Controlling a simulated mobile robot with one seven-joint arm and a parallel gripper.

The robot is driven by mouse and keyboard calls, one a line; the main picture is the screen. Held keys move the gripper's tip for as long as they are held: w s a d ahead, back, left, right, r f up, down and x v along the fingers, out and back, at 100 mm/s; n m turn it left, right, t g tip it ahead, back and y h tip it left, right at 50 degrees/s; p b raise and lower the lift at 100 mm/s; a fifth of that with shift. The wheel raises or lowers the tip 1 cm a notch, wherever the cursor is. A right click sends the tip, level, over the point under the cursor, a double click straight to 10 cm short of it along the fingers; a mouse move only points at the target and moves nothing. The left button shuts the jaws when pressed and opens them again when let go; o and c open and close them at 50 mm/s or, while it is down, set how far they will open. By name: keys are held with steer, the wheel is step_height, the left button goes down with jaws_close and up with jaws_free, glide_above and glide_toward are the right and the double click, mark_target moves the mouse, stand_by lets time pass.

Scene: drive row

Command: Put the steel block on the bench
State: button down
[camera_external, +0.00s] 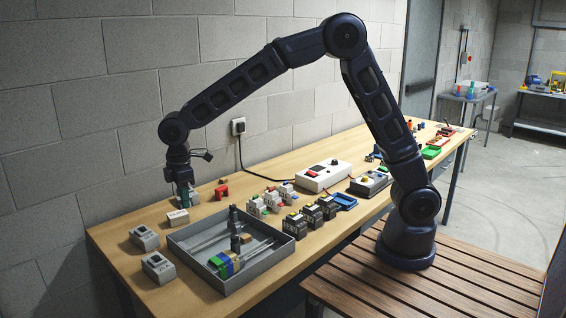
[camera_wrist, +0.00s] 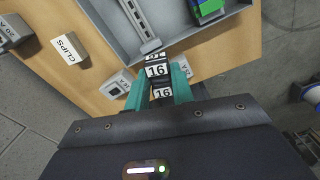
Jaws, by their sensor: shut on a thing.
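The steel block (camera_wrist: 157,71) is a small dark and grey block with white "16" labels. In the wrist view it sits between the two teal fingers of my gripper (camera_wrist: 168,86), which is shut on it. In the external view my gripper (camera_external: 185,195) points down over the far left part of the wooden bench (camera_external: 152,203), behind the grey tray. The block is hard to make out there, and I cannot tell whether it touches the bench top.
A CLIPS block (camera_external: 178,217) lies close by, in front of my gripper. The grey tray (camera_external: 187,246) holds rails and coloured blocks. Two grey devices (camera_external: 144,237) stand left of it. Bare bench lies near the left back edge.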

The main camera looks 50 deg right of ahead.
steer(key=w+d+m, duration=0.2)
steer(key=w+d, duration=0.7)
steer(key=d, duration=0.5)
steer(key=w+d+m, duration=0.2)
steer(key=w+d, duration=0.8)
steer(key=d, duration=0.5)
steer(key=w+d+m, duration=0.3)
steer(key=d, duration=3)
steer(key=s+d+m, duration=0.1)
steer(key=s+d, duration=0.3)
steer(key=d, duration=0.6)
steer(key=s+d+m, duration=0.2)
steer(key=s+d, duration=0.2)
steer(key=d, duration=0.6)
steer(key=s+d+m, duration=0.1)
steer(key=s+d, duration=0.4)
steer(key=d, duration=0.6)
steer(key=s+d+m, duration=0.4)
steer(key=s+d, duration=1.7)
steer(key=s, duration=0.5)
steer(key=f, duration=1.9)
steer(key=shift+w+d+f, duration=0.15)
steer(key=shift+w+f, duration=0.1)
steer(key=shift+f, duration=0.1)
